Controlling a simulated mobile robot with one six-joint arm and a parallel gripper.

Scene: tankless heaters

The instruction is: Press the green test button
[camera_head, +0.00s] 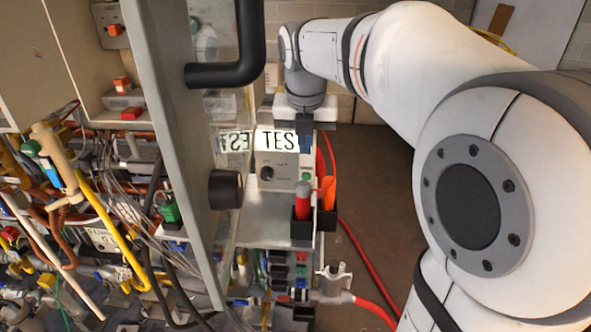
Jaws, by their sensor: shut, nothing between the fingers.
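A grey box with a white "TEST" label (274,142) stands on a shelf in the head view. A small green button (306,177) shows low on the right of its front face. A dark knob (267,173) is to its left. My gripper (305,146) points down at the right end of the label and hides the label's last letter. Its dark fingers look shut and empty. The fingertips appear above the green button in the picture, with a small gap. I cannot tell how far they are from the face in depth.
Red and orange handled tools (303,203) stand in dark holders just below the box. A grey metal door (180,130) with a thick black handle (238,75) stands to the left. Pipes and wires crowd the left. Red hoses run over the open floor (372,205).

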